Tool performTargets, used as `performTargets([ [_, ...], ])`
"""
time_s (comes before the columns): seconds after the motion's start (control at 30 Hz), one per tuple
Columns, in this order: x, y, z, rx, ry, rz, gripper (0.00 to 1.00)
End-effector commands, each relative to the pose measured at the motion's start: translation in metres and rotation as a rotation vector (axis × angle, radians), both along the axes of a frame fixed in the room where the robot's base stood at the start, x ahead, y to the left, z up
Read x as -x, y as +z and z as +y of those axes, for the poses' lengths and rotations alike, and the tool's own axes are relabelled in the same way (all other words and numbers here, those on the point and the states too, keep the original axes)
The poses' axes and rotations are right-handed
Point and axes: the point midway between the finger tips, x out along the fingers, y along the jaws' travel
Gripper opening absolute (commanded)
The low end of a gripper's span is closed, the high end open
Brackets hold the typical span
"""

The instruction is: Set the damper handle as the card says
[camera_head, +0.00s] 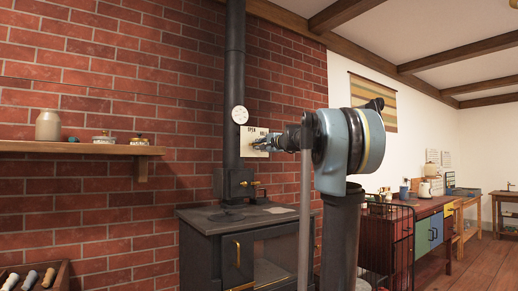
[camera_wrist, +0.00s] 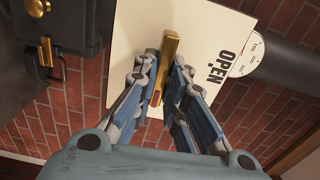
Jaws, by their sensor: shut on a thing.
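The damper handle, a brass bar (camera_wrist: 168,62), stands between my gripper's fingers in the wrist view, in front of a cream card or plate. My gripper (camera_wrist: 166,88) is shut on this bar; the blue fingers lie on either side of it. In the head view my gripper (camera_head: 268,143) reaches left to the card (camera_head: 249,131) beside the black flue pipe (camera_head: 235,75); the handle is hidden there. In the head view more lettering follows OPEN, partly covered by my gripper.
A round white dial (camera_head: 239,115) is on the pipe, above a black box with a brass knob (camera_head: 254,184). The black stove (camera_head: 215,235) stands below. A wooden shelf (camera_head: 85,148) with pots is at the left. A workbench (camera_head: 425,225) stands at the right.

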Motion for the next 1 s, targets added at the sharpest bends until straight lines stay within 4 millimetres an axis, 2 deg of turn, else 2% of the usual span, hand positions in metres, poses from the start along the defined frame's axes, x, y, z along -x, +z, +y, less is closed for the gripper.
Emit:
performTargets([
  [0.63, -0.0003, -0.0034, -0.0021, -0.038, -0.005, 0.025, 0.00],
  [0.67, -0.0003, -0.0034, -0.0021, -0.038, -0.005, 0.025, 0.16],
  [0.73, -0.0002, -0.0031, -0.0018, -0.039, -0.004, 0.025, 0.32],
  [1.0, 0.0001, -0.0020, -0.0006, -0.040, -0.001, 0.024, 0.32],
])
